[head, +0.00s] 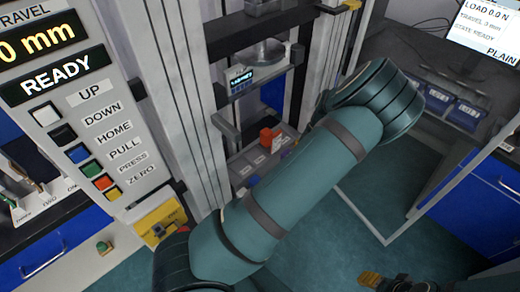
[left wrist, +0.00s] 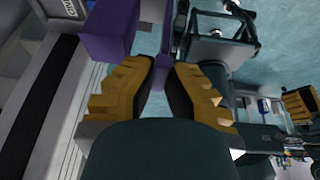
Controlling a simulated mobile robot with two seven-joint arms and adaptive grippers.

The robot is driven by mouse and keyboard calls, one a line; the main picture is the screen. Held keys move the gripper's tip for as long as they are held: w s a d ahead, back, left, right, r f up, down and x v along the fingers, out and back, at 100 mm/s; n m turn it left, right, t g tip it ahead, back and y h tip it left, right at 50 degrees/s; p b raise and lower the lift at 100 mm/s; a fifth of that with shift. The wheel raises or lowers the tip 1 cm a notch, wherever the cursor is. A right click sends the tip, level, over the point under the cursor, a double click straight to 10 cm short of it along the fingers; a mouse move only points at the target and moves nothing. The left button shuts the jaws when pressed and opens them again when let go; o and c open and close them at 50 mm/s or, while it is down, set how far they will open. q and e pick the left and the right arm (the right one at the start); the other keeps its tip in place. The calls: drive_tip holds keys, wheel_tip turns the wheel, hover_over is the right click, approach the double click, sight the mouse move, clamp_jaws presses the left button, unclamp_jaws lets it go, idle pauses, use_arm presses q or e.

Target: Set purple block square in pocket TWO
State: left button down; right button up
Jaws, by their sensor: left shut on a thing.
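The purple block (left wrist: 108,32) shows in the left wrist view, with a narrower purple part between my fingertips. My left gripper (left wrist: 165,68) is shut on it; the block stands out beyond the fingers, toward the upper left. I cannot make out this gripper or the block in the head view, where my teal forearm crosses the middle. A tray with white labels (head: 259,160) sits low inside the machine frame, partly hidden by that forearm. I cannot read which pocket is TWO. My right gripper (head: 371,280) shows at the bottom right edge; its opening is unclear.
A red block (head: 267,136) stands at the tray. The machine's uprights (head: 185,100) and control panel (head: 80,110) are at left. A yellow box (head: 160,222) is below the panel. Blue cabinets (head: 490,205) are at right, with floor between.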

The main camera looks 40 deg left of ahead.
use_arm(q)
drive_tip(key=w+a+b, duration=0.1)
drive_tip(key=a+b, duration=0.1)
drive_tip(key=a, duration=1.5)
wheel_tip(320, 180, down, 7)
drive_tip(key=b, duration=0.2)
drive_tip(key=shift+w+a, duration=0.25)
drive_tip(key=shift+a, duration=0.15)
drive_tip(key=c, duration=1.5)
unclamp_jaws()
drive_tip(key=shift+f, duration=0.15)
drive_tip(key=o, duration=0.4)
drive_tip(key=shift+c, duration=0.2)
drive_tip(key=p+v, duration=0.1)
drive_tip(key=v, duration=0.6)
drive_tip(key=shift+r, duration=0.4)
